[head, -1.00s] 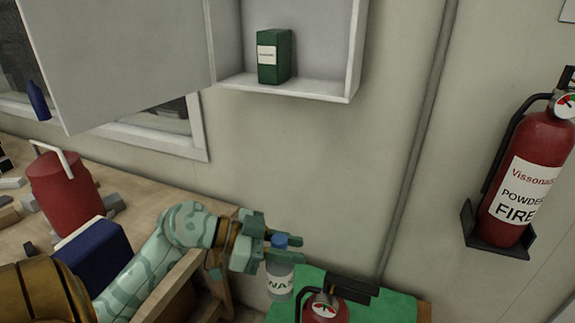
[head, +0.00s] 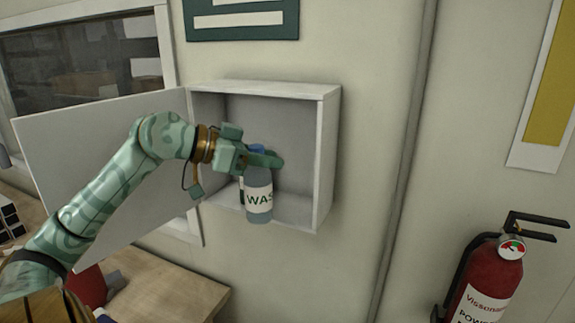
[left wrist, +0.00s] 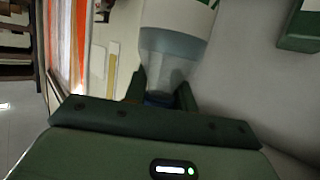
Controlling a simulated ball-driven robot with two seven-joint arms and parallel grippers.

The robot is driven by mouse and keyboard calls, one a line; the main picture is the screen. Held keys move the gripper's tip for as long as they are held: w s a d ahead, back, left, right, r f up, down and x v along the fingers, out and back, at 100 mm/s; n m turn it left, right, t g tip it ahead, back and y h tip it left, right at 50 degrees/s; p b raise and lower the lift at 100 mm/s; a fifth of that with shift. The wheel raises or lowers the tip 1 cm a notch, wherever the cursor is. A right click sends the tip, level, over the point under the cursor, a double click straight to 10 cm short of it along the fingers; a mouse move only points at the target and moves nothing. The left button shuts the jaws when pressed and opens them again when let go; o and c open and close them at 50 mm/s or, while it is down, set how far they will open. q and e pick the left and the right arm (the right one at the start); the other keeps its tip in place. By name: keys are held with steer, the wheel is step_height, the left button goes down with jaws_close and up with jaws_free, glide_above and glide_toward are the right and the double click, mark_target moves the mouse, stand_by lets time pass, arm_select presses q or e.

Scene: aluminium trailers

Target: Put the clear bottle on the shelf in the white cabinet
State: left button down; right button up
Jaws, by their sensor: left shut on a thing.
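The clear bottle (head: 258,196) has a blue cap, a white label and bluish liquid. My left gripper (head: 262,160) is shut on its cap end and holds it upright in front of the open white cabinet (head: 327,165). In the left wrist view the bottle (left wrist: 175,50) hangs between the fingers (left wrist: 160,95). The cabinet's shelf floor (head: 290,208) shows to the right of the bottle. The green box in the cabinet is mostly hidden behind the bottle and gripper; a green box (left wrist: 300,28) shows in the left wrist view. My right gripper is not in view.
The cabinet door (head: 100,150) stands open to the left, behind my left arm. Free shelf room shows right of the bottle. A fire extinguisher (head: 490,285) hangs on the wall at lower right. A wooden workbench (head: 165,290) stands below.

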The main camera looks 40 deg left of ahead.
arm_select(q)
steer(key=w+a+p, duration=0.4)
steer(key=w+p, duration=0.2)
steer(key=w, duration=0.6)
step_height(320, 180, down, 7)
steer(key=w+p, duration=0.1)
steer(key=shift+p, duration=0.3)
steer(key=c, duration=1.1)
jaws_free()
steer(key=shift+f, duration=0.1)
steer(key=shift+c, duration=0.2)
steer(key=b+v, duration=0.4)
steer(key=v, duration=0.8)
